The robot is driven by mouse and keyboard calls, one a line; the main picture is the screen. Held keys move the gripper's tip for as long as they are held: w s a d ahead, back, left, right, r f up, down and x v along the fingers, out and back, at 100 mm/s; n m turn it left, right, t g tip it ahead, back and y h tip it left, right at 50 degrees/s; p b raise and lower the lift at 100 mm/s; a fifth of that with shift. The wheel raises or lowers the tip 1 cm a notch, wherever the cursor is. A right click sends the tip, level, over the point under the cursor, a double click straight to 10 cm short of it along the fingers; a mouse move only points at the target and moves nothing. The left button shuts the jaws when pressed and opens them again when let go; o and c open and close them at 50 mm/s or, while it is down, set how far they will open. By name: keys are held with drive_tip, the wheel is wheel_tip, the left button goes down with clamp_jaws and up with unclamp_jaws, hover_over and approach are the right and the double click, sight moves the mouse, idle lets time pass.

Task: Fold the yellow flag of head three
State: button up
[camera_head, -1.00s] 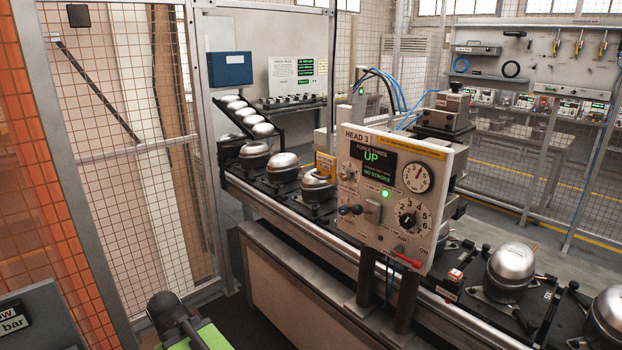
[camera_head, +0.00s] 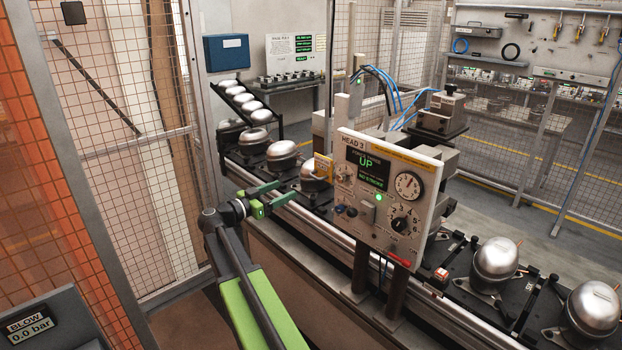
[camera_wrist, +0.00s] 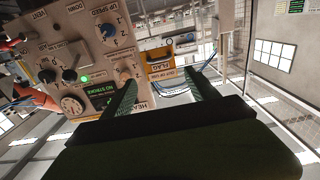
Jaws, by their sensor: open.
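The yellow flag (camera_head: 322,167) stands out from the left edge of the HEAD 3 panel (camera_head: 378,205), in front of a silver compressor. In the wrist view the flag (camera_wrist: 160,66) appears upside down with dark lettering, beside the panel (camera_wrist: 88,55). My gripper (camera_head: 286,192) is to the left of the flag, slightly lower in the picture. Its two green fingers are apart with nothing between them. In the wrist view the flag shows in the gap between the fingertips of my gripper (camera_wrist: 161,82), beyond them. No contact is visible.
The panel carries dials, knobs, a green lamp and a red lever (camera_head: 399,258). Silver compressors (camera_head: 495,258) sit on dark pallets along the conveyor (camera_head: 345,252). A mesh fence (camera_head: 130,150) stands to the left. Blue hoses (camera_head: 385,85) hang behind the panel.

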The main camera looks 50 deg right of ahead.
sight(314, 177)
drive_tip(key=d, duration=0.9)
drive_tip(key=s+d, duration=0.1)
drive_tip(key=d, duration=0.4)
drive_tip(key=shift+d, duration=0.2)
drive_tip(key=shift+c, duration=0.3)
